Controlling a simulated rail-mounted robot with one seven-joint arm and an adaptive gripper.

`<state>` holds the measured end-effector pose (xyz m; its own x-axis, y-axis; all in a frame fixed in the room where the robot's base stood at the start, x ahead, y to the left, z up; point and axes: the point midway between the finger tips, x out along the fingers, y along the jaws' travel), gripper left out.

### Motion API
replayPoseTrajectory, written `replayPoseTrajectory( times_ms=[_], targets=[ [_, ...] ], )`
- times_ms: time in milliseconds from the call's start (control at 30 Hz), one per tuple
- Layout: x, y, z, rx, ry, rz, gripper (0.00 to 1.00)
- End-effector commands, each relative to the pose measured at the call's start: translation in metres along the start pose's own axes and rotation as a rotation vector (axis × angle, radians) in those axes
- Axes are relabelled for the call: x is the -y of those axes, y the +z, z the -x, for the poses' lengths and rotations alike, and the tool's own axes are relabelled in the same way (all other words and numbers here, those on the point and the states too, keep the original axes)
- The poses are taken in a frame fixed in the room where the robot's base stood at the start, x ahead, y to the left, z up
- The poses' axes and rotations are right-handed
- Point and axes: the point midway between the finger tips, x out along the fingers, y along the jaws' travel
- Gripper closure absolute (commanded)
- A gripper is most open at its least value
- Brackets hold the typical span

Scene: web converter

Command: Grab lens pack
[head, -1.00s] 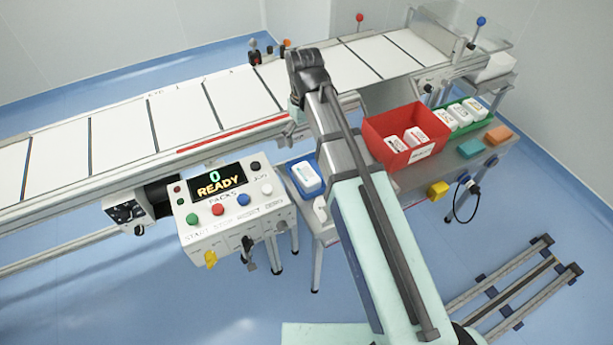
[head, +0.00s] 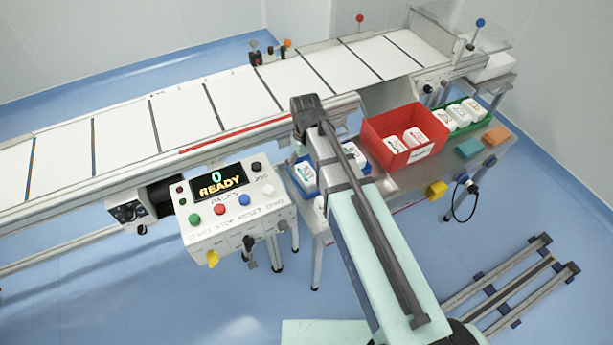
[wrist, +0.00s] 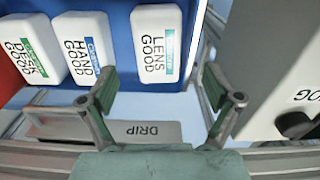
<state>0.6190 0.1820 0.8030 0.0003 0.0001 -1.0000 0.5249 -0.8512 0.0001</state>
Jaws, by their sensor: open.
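The lens pack (wrist: 153,70) is a white rounded pack with a teal stripe, marked LENS GOOD. It lies in the blue tray (wrist: 115,92) in the wrist view, at the right end of a row. My gripper (wrist: 160,88) is open and empty, its two fingers spread apart below the lens pack in the picture. No contact with the pack shows. In the head view the blue tray (head: 293,160) is partly covered by my arm.
A hand pack (wrist: 88,48) and a desk pack (wrist: 32,48) lie left of the lens pack. A plate marked DRIP (wrist: 150,133) is below the tray. A red bin (head: 372,130), a green tray (head: 487,121), the conveyor (head: 240,95) and a control panel (head: 240,222) surround the area.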

Motion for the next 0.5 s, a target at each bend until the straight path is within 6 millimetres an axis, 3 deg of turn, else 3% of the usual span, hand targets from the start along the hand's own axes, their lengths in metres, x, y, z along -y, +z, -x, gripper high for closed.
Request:
replayPoseTrajectory(
  times_ms=[300,500],
  targets=[
    [-0.003,0.0,-0.034,0.002,-0.001,0.0,0.1],
    [-0.003,0.0,-0.045,0.001,0.0,0.0,0.1]
  ],
)
